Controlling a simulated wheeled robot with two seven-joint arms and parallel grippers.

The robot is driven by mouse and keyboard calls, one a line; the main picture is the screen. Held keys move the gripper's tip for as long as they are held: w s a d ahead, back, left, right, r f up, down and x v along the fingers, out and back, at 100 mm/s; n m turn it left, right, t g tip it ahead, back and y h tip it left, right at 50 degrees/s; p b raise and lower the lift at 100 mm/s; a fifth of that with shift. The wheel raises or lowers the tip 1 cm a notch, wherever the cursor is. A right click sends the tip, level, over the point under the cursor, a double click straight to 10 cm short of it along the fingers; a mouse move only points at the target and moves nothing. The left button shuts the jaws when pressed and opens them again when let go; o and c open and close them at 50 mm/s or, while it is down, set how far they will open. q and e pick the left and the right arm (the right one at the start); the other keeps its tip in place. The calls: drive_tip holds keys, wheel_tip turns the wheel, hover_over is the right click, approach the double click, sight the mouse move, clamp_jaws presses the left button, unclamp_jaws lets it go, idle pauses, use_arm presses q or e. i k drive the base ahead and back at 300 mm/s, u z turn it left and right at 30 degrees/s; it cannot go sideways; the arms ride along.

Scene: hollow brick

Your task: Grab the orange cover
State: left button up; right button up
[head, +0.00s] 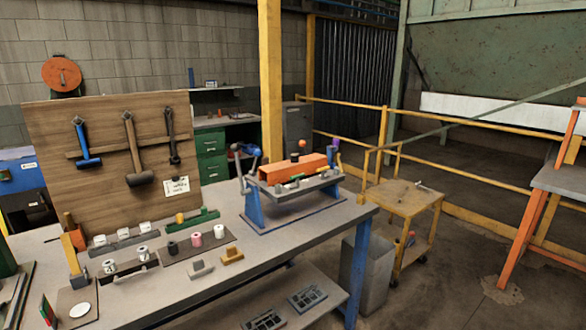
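A long orange cover (292,168), shaped like a block, lies lengthwise on top of a bench fixture (254,207) with blue legs and a grey top. The fixture stands at the right part of the grey workbench (225,268). A small dark piece and an orange-red knob show at the cover's upper edge. I cannot tell whether they are attached to it. Neither of my grippers is in view.
A lever with blue-grey balls (243,172) rises at the fixture's left end. Small parts on trays (187,246) fill the bench's left half. A wooden tool board (60,130) stands behind them. A yellow cart (402,198) stands right of the bench, with open floor beyond.

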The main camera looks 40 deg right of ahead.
sight(278, 172)
drive_tip(key=z, duration=0.55)
drive_tip(key=k, duration=1.3)
drive_tip(key=z, duration=1.25)
drive_tip(key=i, duration=1)
drive_tip(key=z, duration=0.9)
drive_tip(key=i, duration=2.9)
drive_tip(key=u, duration=1.7)
drive_tip(key=i, duration=0.8)
drive_tip(key=u, duration=0.9)
